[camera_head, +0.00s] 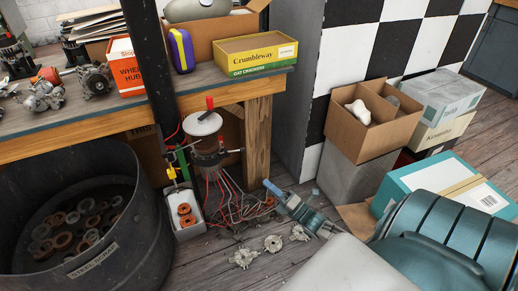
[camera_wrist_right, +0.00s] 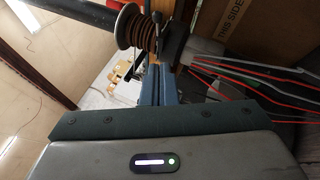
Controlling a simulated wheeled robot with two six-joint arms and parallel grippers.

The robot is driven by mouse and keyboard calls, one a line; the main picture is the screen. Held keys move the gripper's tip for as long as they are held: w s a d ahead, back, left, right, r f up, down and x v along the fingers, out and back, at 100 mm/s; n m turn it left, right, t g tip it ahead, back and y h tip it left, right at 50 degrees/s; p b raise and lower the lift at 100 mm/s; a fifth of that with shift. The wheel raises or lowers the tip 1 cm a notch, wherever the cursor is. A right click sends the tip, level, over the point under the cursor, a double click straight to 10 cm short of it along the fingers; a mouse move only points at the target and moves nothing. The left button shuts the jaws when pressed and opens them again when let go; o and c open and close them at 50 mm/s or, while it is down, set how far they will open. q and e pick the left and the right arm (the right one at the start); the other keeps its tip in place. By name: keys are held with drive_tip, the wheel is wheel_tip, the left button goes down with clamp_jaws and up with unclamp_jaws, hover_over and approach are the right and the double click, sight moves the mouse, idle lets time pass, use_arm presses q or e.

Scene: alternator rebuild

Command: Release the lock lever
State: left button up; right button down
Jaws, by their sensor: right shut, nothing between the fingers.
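A coil-winding stand (camera_head: 207,150) with a pale disc on top, a red-tipped upright handle and red wires hangs at the bench's front edge. I cannot tell which of its small levers is the lock lever. My right gripper (camera_head: 268,184) is shut and empty, low and to the right of the stand, pointing up-left. In the right wrist view its blue fingers (camera_wrist_right: 158,84) are together, just below a copper-wound spool (camera_wrist_right: 136,28) and a dark bracket (camera_wrist_right: 180,45). I cannot tell whether they touch anything. My left gripper is not in view.
The bench's wooden leg (camera_head: 257,138) stands beside the stand, and a dark post (camera_head: 150,70) rises to its left. Loose red wires (camera_head: 235,205) and metal parts (camera_head: 273,243) lie on the floor. A steel scrap bin (camera_head: 140,225) is at left; boxes (camera_head: 372,120) are stacked at right.

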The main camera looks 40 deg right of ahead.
drive_tip(key=shift+v, duration=1.1)
drive_tip(key=shift+d, duration=0.1)
